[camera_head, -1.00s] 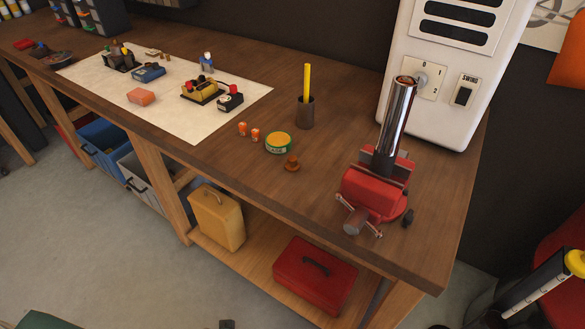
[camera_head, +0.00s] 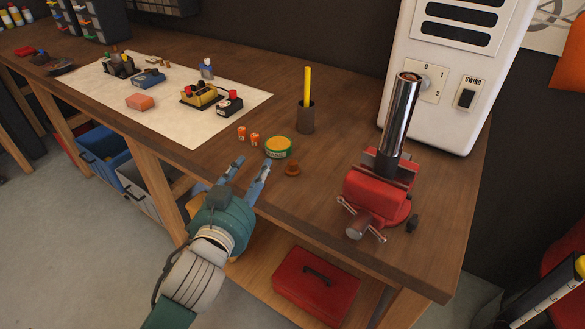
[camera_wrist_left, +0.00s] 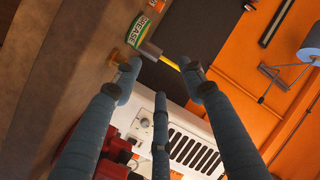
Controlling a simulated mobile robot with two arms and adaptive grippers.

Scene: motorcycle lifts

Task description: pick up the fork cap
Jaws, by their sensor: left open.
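The fork cap looks to be the small copper-brown cap (camera_head: 292,169) standing on the bench near its front edge, right of the grease tin. It also shows in the left wrist view (camera_wrist_left: 116,57), partly behind a finger. My left gripper (camera_head: 252,167) is open and empty at the bench's front edge, left of the cap and apart from it, fingers pointing toward the tin. In the left wrist view its spread fingers (camera_wrist_left: 161,75) show nothing between them. The chrome fork tube (camera_head: 402,115) stands upright in the red vise (camera_head: 375,195). My right gripper is not in view.
A dark cup (camera_head: 306,118) holds a yellow stick. A white mat (camera_head: 190,130) with parts lies left. Bare bench (camera_head: 325,165) lies between cap and vise.

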